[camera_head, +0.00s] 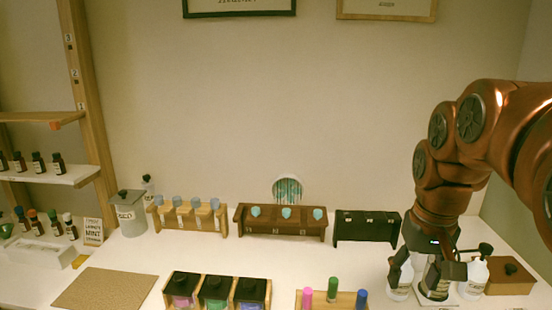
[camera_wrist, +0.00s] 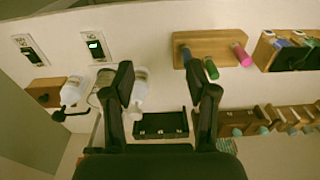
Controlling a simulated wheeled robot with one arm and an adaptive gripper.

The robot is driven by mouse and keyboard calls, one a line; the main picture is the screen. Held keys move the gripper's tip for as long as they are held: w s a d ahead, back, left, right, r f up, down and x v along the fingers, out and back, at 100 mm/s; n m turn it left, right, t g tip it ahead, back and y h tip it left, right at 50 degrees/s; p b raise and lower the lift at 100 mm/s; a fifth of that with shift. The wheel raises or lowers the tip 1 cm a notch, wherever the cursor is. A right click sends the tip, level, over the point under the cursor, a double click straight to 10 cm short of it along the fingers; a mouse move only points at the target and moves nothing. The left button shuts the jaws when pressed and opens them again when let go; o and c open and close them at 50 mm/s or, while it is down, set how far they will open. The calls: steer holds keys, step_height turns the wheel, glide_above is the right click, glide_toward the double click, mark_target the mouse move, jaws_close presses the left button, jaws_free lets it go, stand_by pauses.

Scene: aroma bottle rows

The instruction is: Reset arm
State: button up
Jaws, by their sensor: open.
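My gripper (camera_head: 428,290) is at the right of the table in the head view, pointing down among white bottles (camera_head: 401,279). In the wrist view its two dark fingers are spread apart, and the gripper (camera_wrist: 158,75) has only bare tabletop between its tips. One white bottle (camera_wrist: 140,88) shows right beside the left finger, partly hidden by it; whether they touch I cannot tell. Another white bottle with a dark pump top (camera_wrist: 72,90) stands further left, and it shows in the head view (camera_head: 474,277) right of the gripper.
A wooden box (camera_head: 511,278) stands at the right. A black rack (camera_head: 366,228), a brown rack (camera_head: 281,223) and a light wooden rack (camera_head: 188,218) line the back. A board with coloured pegs (camera_head: 331,299) and boxed bottles (camera_head: 216,290) are in front. The middle table is clear.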

steer(key=s+a+f+g, duration=0.1)
steer(key=s+a+f, duration=0.1)
steer(key=s+f, duration=0.5)
steer(key=s+a+f+n+g, duration=0.1)
steer(key=s+a+f, duration=0.2)
steer(key=s+f, duration=0.4)
steer(key=s, duration=0.5)
steer(key=shift+s+a+f+g+p, duration=0.2)
steer(key=shift+s+a+g+p, duration=0.1)
steer(key=shift+s+p, duration=0.05)
steer(key=shift+d, duration=0.1)
